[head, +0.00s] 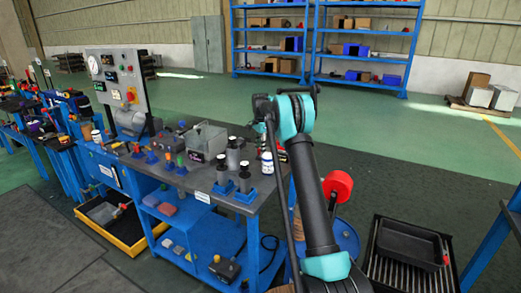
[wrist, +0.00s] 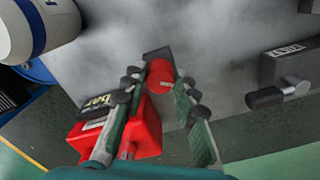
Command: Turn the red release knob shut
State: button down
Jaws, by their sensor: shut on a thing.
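In the wrist view, a red knob (wrist: 160,75) with a dark end stands between the two fingers of my gripper (wrist: 161,90). The fingers are closed in around it, one on each side. A red body (wrist: 145,128) with a dark display reading "bar" (wrist: 95,107) lies beside and partly behind the left finger. How the knob joins this body is hidden by the fingers. How far the knob is turned cannot be told. In the head view, my arm covers the gripper and the knob at the right end of the workbench (head: 215,190).
A white and blue bottle (wrist: 55,25) stands close at upper left in the wrist view. In the head view, black-handled items (head: 244,177), a grey box (head: 205,140) and a gauge panel (head: 115,80) stand on the bench.

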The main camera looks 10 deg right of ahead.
jog(key=n, duration=0.5)
jog(key=shift+n, duration=0.3)
jog(key=n, duration=1.2)
jog(key=shift+n, duration=0.3)
jog(key=n, duration=0.5)
jog(key=shift+n, duration=0.4)
jog(key=c, duration=1.2)
grip_release()
